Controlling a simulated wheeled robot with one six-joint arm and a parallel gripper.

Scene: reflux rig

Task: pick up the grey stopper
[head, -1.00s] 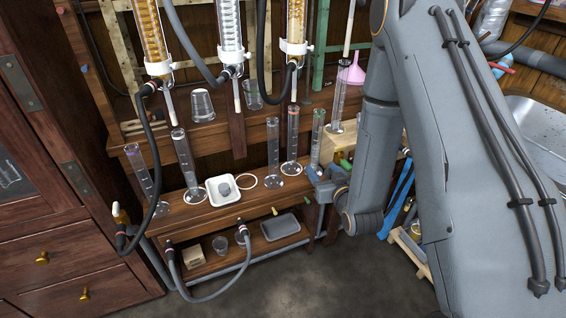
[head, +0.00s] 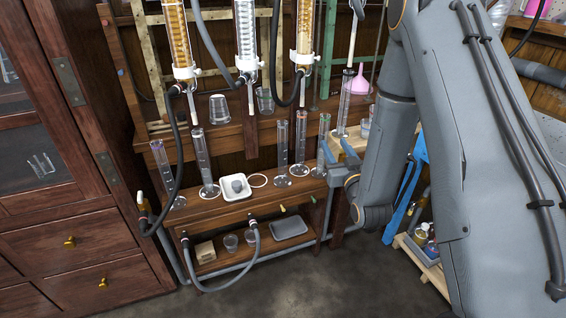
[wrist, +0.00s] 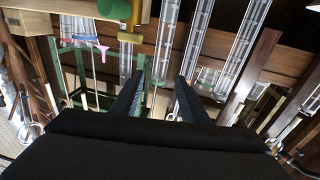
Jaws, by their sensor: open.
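The grey stopper (head: 237,184) is a small rounded grey piece sitting in a square white dish (head: 224,196) on the wooden bench, left of my gripper in the head view. My gripper (head: 338,168) is at the bench's right end, to the right of the measuring cylinders and well apart from the dish. In the wrist view its two dark fingers (wrist: 158,92) stand apart with nothing seen held between them. I cannot make out the stopper in the wrist view.
Tall glass cylinders (head: 203,160) stand on the bench on both sides of the dish. Filled glass columns (head: 246,40) and hoses hang above. A grey tray (head: 289,229) is on the lower shelf. The floor in front is clear.

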